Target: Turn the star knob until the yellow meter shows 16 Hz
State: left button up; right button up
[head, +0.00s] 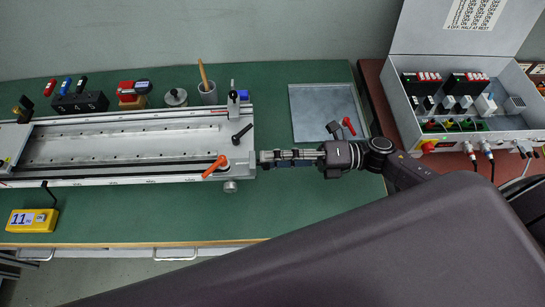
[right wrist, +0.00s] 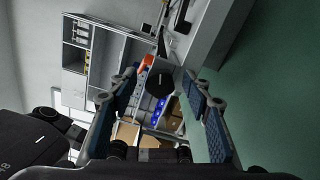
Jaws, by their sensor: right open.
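The yellow meter (head: 33,220) lies on the green bench at the front left; its display reads about 11, with small unit letters that I cannot read. My right gripper (head: 265,159) points left at the right end of the metal rail unit (head: 120,178). In the right wrist view its blue-padded fingers (right wrist: 163,100) are spread apart. A dark round knob (right wrist: 160,84), apparently the star knob, shows between and beyond the fingertips; I cannot tell whether they touch it. In the head view the knob is not clearly visible. My left gripper is not in view.
An orange lever (head: 214,167) and a black lever (head: 242,133) stand on the rail's right end. A grey tray (head: 327,95) with a red-handled tool (head: 348,125) lies behind my gripper. An open control case (head: 455,143) stands at right.

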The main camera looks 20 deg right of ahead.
jog(key=v, duration=0.7)
jog(key=shift+d, duration=0.25)
jog(key=shift+r, duration=0.1)
